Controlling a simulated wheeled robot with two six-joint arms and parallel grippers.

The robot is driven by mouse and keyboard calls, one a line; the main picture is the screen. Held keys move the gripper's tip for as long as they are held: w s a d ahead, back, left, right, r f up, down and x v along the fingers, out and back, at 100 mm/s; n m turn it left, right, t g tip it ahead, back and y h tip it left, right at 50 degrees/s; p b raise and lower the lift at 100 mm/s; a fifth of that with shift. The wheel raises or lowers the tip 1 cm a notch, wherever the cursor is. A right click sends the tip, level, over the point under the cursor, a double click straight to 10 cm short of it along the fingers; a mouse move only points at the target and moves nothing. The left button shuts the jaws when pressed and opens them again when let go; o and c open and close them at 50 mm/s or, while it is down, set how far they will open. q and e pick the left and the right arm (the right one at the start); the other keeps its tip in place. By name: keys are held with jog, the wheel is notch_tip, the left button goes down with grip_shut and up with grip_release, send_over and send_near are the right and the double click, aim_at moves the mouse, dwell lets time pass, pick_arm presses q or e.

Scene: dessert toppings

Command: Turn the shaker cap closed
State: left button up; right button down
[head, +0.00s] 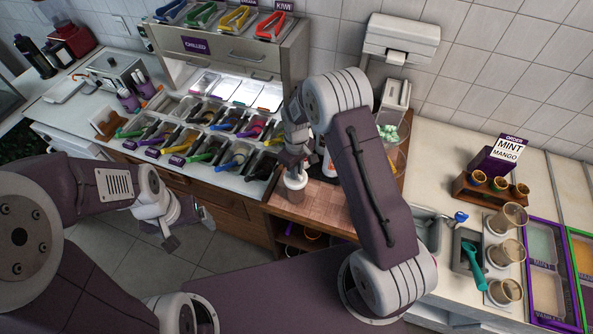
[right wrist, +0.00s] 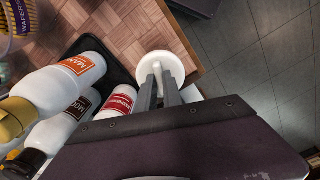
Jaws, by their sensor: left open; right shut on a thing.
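The shaker (head: 297,196) stands on the wooden counter board (head: 325,212), near its left front corner. It has a dark body and a white cap (head: 296,180). My right gripper (head: 291,163) is above the shaker and shut on its cap. In the right wrist view the round white cap (right wrist: 174,63) shows with both fingers (right wrist: 159,84) at its middle; the body is hidden there. I cannot tell how far the cap is turned. My left gripper (head: 184,236) is open and empty over the floor, left of the board and apart from the shaker.
White bottles with orange (right wrist: 78,66), dark (right wrist: 82,108) and red (right wrist: 119,104) labels stand in a black tray beside the shaker. Topping bins with coloured scoops (head: 210,130) are behind left. Several cups (head: 507,252) stand on the right counter. Floor is clear at left.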

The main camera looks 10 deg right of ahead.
jog(key=c, duration=1.5)
grip_release()
jog(key=shift+r, duration=0.25)
notch_tip(320, 180, up, 8)
jog(key=b, duration=0.3)
jog(key=shift+f, duration=0.1)
jog(key=shift+r, duration=0.4)
jog(key=shift+f, duration=0.1)
